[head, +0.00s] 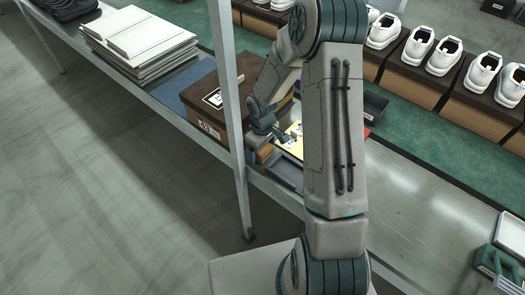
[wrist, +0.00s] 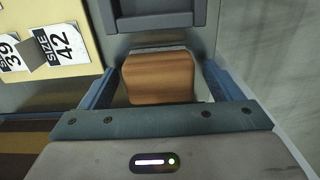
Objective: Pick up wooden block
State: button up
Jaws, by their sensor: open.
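The wooden block (wrist: 158,77) is brown with visible grain. In the wrist view it lies between the two fingers of my gripper (wrist: 160,90), with a small gap at each side. My gripper is open. In the head view my gripper (head: 262,140) is low at the shelf's front edge, beside the brown shoe box. The block (head: 264,153) shows there only as a small brown patch under my gripper, mostly hidden.
A brown shoe box (head: 205,127) stands just left of my gripper. A shelf post (head: 229,90) rises close by. A grey tray (wrist: 157,20) lies beyond the block. A yellow board with size cards (wrist: 62,44) is on the left. White shoes on boxes (head: 440,58) line the back.

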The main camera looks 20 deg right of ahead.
jog(key=c, duration=1.1)
jog(key=shift+r, duration=0.2)
jog(key=shift+r, duration=0.6)
notch_tip(320, 180, up, 3)
jog(key=shift+w+f, duration=0.1)
jog(key=s+a+r, duration=0.1)
jog(key=s+r, duration=0.1)
jog(key=s, duration=0.1)
jog(key=s+a+r, duration=0.1)
jog(key=s+r, duration=0.1)
jog(key=s, duration=0.2)
jog(key=s+a+r+b, duration=0.1)
jog(key=s+r, duration=0.1)
jog(key=s, duration=0.2)
jog(key=shift+s+r, duration=0.25)
jog(key=shift+r, duration=0.1)
